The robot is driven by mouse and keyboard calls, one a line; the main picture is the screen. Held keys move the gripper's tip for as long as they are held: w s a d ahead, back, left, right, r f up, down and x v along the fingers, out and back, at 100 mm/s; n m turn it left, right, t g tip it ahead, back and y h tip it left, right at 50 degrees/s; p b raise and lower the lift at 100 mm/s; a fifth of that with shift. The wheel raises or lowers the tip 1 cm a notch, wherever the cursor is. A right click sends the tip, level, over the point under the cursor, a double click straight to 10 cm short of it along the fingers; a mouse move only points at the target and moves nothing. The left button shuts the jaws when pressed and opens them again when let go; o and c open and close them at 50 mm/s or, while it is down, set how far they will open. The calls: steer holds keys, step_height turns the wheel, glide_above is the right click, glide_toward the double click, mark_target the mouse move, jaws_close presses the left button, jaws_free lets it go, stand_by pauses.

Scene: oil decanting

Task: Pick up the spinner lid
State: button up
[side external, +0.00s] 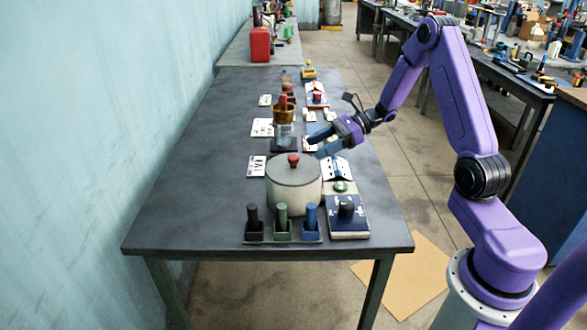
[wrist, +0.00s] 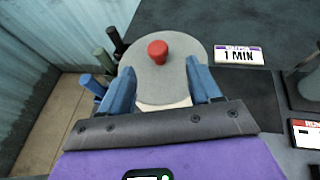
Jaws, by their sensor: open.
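The spinner lid is a round grey lid (side external: 283,173) with a red knob (side external: 293,160), sitting on a pale round tub (side external: 294,198) near the front of the table. In the wrist view the lid (wrist: 180,83) and its red knob (wrist: 157,51) lie ahead of my fingers. My gripper (side external: 319,144) is open and empty, tilted down, above and behind the tub to the right of the knob in the side view. In the wrist view my two blue fingers (wrist: 159,68) are spread across the picture of the lid, with the knob just beyond their tips. The tub's wall is mostly hidden there.
A rack with black, green and blue handles (side external: 282,224) stands in front of the tub. A blue block with a black knob (side external: 347,218) is at front right. A "1 MIN" card (wrist: 238,55) lies beside the tub.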

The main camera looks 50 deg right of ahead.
mark_target(294, 156)
steer(key=x, duration=0.4)
steer(key=shift+a, duration=0.15)
steer(key=shift+r+x, duration=0.15)
steer(key=shift+x, duration=1.2)
steer(key=shift+r+x, duration=0.1)
steer(key=shift+x, duration=1.3)
steer(key=shift+a, duration=0.15)
steer(key=c, duration=1.1)
